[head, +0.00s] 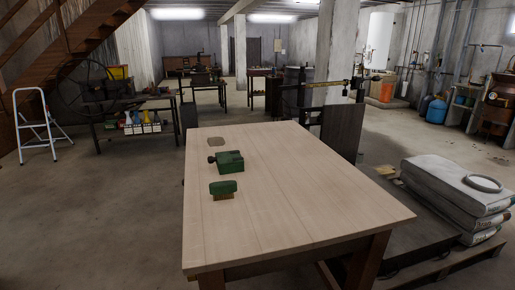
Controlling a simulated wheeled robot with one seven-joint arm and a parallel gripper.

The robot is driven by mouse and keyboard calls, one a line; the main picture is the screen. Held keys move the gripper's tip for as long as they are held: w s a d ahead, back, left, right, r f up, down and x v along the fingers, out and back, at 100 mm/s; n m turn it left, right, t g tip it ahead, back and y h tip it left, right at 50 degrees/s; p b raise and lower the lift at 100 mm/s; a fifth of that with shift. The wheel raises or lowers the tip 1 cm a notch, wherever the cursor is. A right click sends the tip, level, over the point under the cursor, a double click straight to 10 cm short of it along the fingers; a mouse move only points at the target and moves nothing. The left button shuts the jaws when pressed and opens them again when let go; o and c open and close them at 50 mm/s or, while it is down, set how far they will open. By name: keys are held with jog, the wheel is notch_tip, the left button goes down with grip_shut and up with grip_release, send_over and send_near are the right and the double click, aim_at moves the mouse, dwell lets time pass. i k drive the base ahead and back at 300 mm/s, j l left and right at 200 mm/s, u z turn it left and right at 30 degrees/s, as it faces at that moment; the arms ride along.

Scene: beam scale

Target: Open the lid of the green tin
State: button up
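Two green things stand on the wooden table (285,215) in the head view. The farther one is a boxy green container (230,161) with a small dark round part at its left side. The nearer one is a smaller green-topped block (223,188) with a brown lower part. I cannot tell for sure which is the green tin, and no open lid shows on either. They stand apart from each other, toward the table's left side. My gripper is not in view.
The table's right and near parts are bare. A beam scale (326,84) stands behind the table. Stacked sacks (455,195) lie at the right, and a white stepladder (37,122) stands far left. The left floor is open.

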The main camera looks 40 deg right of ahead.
aim_at(227, 157)
jog(key=i+j+z, duration=0.15)
jog(key=j+z, duration=0.15)
jog(key=j, duration=0.15)
jog(key=i+j+z, duration=0.1)
jog(key=j+z, duration=0.15)
jog(key=j, duration=0.25)
jog(key=j+z, duration=0.3)
jog(key=j, duration=0.2)
jog(key=i+j+u, duration=0.35)
jog(key=i, duration=0.4)
jog(key=i+j+u, duration=0.2)
jog(key=i, duration=0.2)
